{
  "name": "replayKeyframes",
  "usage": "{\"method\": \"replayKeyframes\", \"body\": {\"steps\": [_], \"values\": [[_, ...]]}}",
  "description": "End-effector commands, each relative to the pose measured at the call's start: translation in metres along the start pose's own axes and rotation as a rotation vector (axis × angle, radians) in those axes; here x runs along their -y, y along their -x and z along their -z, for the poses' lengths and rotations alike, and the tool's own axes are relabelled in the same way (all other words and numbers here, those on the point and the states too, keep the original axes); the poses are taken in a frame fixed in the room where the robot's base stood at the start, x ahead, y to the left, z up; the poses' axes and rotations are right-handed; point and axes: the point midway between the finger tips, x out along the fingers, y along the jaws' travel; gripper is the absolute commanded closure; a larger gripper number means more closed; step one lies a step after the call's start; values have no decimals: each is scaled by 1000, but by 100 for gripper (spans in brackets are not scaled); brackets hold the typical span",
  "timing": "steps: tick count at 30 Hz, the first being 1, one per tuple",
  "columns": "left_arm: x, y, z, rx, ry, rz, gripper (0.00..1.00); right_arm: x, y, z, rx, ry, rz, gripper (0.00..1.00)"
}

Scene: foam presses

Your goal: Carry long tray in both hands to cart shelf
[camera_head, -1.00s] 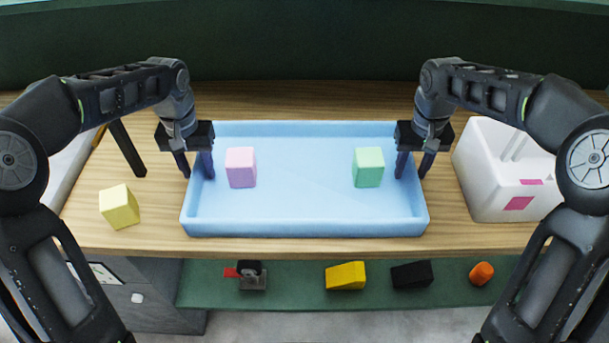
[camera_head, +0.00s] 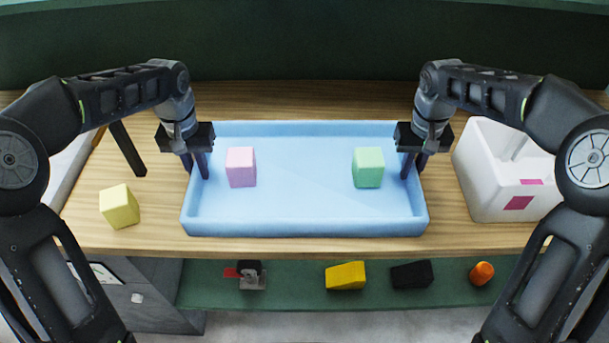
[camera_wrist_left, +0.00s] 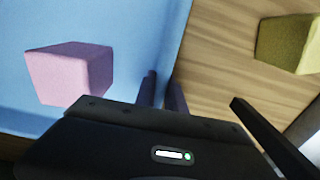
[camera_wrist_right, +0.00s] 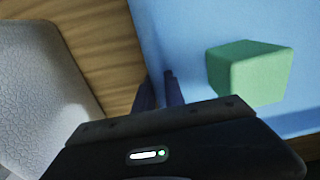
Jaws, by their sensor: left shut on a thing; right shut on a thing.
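The long light-blue tray (camera_head: 304,222) lies on the wooden surface. A pink block (camera_head: 241,167) stands inside it at the left, and a green block (camera_head: 368,167) stands inside at the right. My left gripper (camera_head: 196,168) is shut on the tray's left wall, one finger inside and one outside. My right gripper (camera_head: 413,168) is shut on the right wall in the same way. The left wrist view shows the pink block (camera_wrist_left: 70,72) beside the left fingers (camera_wrist_left: 162,92). The right wrist view shows the green block (camera_wrist_right: 250,72) beside the right fingers (camera_wrist_right: 160,92). I cannot make out a cart shelf for certain.
A yellow block (camera_head: 119,206) and a dark bar (camera_head: 128,148) are left of the tray. A white bin (camera_head: 500,180) with pink patches stands close on the right. A green lower shelf (camera_head: 300,288) in front holds a yellow wedge (camera_head: 345,275), a black block and an orange piece.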

Motion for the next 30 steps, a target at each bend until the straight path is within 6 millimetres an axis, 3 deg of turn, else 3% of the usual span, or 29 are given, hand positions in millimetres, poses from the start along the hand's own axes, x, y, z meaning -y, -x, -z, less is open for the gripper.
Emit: {"method": "replayKeyframes", "body": {"steps": [14, 30], "values": [[0, 4, 0, -1, 0, 0, 100, 0, 4, 0, -1, 0, 0, 100], [0, 50, 0, 0, 0, 0, 100, 0, 50, 0, 0, 0, 0, 100]]}}
